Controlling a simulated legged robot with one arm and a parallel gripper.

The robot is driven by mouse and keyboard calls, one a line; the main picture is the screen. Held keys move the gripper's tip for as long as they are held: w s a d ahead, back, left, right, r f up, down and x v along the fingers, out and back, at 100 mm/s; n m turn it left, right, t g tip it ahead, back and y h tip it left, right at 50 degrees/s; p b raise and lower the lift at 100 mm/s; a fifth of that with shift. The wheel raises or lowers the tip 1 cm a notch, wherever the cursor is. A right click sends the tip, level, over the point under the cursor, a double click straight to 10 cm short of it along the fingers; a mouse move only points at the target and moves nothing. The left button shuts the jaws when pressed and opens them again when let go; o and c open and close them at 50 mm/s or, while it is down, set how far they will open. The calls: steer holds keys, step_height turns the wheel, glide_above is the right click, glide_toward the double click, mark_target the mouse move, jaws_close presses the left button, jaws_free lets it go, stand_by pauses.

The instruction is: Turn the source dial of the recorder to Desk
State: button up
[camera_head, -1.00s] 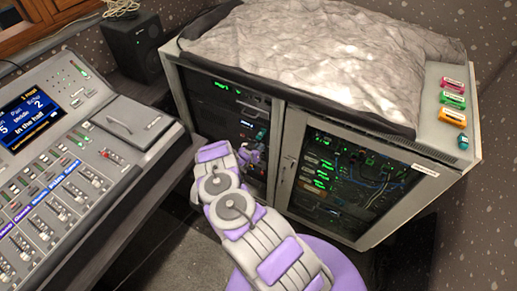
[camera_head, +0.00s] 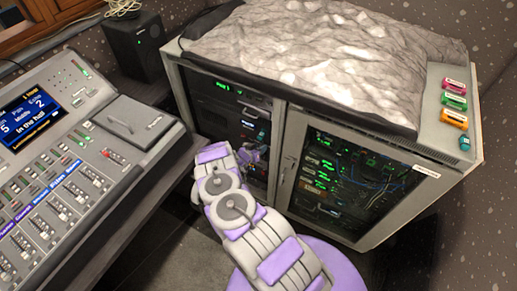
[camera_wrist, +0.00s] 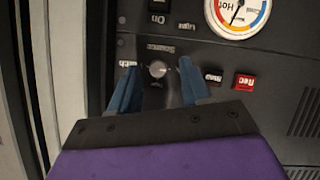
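The source dial (camera_wrist: 158,69) is a small round grey knob on a dark panel in the wrist view. The word "Source" shows upside down beside it. A label (camera_wrist: 128,64) left of the dial is partly hidden by a finger and ends in "tch"; I cannot read "Desk". My gripper (camera_wrist: 157,84) has its two blue fingers apart, one on each side of the dial, with gaps visible. I cannot tell how near the fingertips are to the panel. In the head view my gripper (camera_head: 250,153) is small at the left rack bay, and the dial cannot be made out.
The recorder panel also has a red Rec button (camera_wrist: 244,81), a dark button (camera_wrist: 212,75) and a gauge marked "Hot" (camera_wrist: 238,12). The rack cabinet (camera_head: 288,100) has a closed-looking right door. A mixing desk (camera_head: 60,180) stands close on the left.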

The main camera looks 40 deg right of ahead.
steer(key=p+v, duration=0.3)
steer(key=v, duration=1.4)
steer(key=shift+a+p, duration=0.15)
steer(key=shift+p, duration=0.25)
steer(key=shift+s, duration=0.1)
